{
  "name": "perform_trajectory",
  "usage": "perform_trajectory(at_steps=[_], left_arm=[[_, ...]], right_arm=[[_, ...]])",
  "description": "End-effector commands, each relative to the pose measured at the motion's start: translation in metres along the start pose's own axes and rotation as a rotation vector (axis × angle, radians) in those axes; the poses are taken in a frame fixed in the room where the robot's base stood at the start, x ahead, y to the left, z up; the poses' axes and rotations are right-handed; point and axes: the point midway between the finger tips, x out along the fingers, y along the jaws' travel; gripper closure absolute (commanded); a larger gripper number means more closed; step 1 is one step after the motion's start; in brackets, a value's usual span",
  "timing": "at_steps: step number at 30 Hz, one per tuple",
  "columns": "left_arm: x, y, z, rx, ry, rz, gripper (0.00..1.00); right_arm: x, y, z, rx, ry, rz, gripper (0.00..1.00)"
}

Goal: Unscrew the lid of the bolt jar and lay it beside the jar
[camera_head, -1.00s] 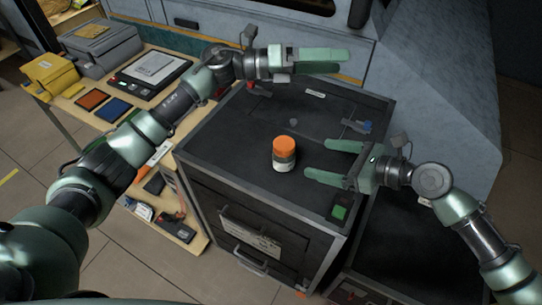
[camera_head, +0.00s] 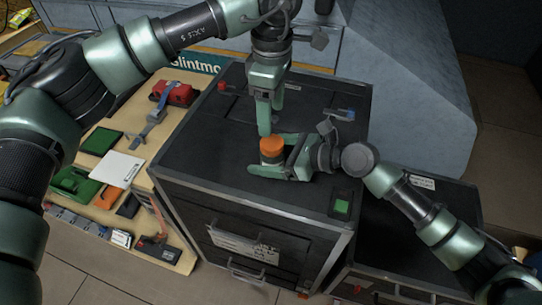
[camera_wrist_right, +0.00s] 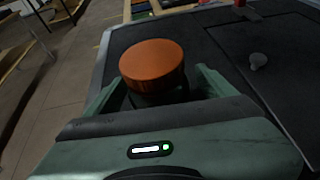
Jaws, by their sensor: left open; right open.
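The bolt jar stands upright on the black cabinet top with its orange lid (camera_head: 271,145) on it. The lid also shows large in the right wrist view (camera_wrist_right: 153,65), with a little of the dark jar body (camera_wrist_right: 158,97) under it. My right gripper (camera_head: 262,155) is open, its fingers on either side of the jar below the lid. I cannot tell whether they touch it. My left gripper (camera_head: 270,118) is open and points down, just above and behind the lid. The jar's lower part is mostly hidden by my right gripper.
The cabinet top (camera_head: 200,150) is clear to the left of the jar. A wooden bench (camera_head: 165,130) with several tools stands at the left.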

Motion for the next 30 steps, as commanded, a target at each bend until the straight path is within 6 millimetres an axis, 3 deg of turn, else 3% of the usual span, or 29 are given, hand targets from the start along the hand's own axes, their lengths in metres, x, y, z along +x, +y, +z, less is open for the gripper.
perform_trajectory(at_steps=[6, 14, 23, 25, 26, 30], left_arm=[[0.000, 0.000, 0.000, -0.001, -0.002, 0.000, 0.33], [0.000, 0.000, 0.001, -0.001, -0.003, 0.000, 0.33], [0.000, 0.000, 0.001, -0.001, -0.003, -0.001, 0.33], [0.000, 0.000, 0.001, -0.001, -0.003, -0.001, 0.36], [0.000, 0.000, 0.001, 0.000, -0.003, -0.001, 0.42], [0.000, 0.000, 0.001, 0.069, -0.003, -0.001, 0.42]], right_arm=[[0.015, 0.000, 0.000, -0.002, 0.001, 0.000, 0.15], [0.016, 0.000, 0.000, -0.002, 0.001, 0.000, 0.15], [0.015, 0.000, 0.000, -0.002, 0.001, 0.000, 0.99], [0.015, 0.000, 0.000, -0.002, 0.001, 0.000, 1.00], [0.015, 0.000, 0.000, -0.002, 0.001, 0.000, 1.00], [0.015, 0.000, 0.000, -0.001, 0.001, 0.000, 1.00]])
